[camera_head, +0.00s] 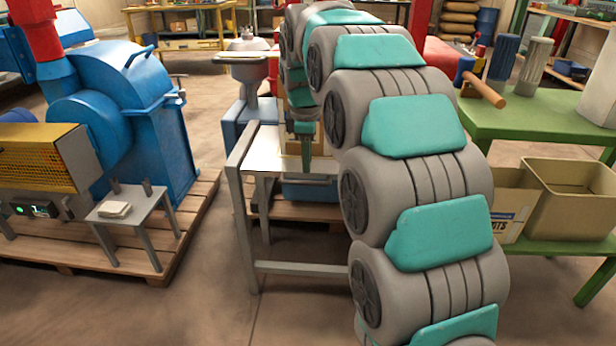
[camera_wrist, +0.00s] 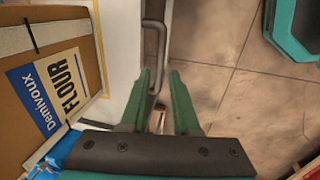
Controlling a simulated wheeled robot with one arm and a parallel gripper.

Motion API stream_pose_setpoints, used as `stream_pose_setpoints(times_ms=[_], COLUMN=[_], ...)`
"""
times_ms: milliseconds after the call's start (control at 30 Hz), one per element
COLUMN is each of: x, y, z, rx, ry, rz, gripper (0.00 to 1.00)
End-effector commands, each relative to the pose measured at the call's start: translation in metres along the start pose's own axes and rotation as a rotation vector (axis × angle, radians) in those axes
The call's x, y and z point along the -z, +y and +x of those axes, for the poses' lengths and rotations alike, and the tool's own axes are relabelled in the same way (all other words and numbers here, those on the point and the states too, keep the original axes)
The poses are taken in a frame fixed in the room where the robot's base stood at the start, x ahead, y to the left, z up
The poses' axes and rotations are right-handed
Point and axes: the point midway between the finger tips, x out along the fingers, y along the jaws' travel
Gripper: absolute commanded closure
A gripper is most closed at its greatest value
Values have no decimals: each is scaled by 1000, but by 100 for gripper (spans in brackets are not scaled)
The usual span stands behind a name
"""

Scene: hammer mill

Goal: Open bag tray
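My gripper (camera_wrist: 159,76) is open, with its two green fingers apart. A grey bar handle (camera_wrist: 154,48) on the edge of a pale panel (camera_wrist: 120,45), which looks like the bag tray, lies in line with the gap between the fingers. I cannot tell whether the fingers touch it. My arm hides much of that area.
A blue mill (camera_head: 120,110) stands on a pallet at left, with a small grey stand (camera_head: 130,208) in front. Floor is clear between the pallet and the frame table.

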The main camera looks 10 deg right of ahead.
Motion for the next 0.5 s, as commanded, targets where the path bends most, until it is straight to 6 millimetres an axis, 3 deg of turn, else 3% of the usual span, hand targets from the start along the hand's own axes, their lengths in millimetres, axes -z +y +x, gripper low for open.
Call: stream_pose_setpoints(times_ms=[300,500], x=[-1,-1], y=[-2,-1], z=[49,58], rx=[5,1], ry=[-2,0], rz=[2,2], gripper=[70,70])
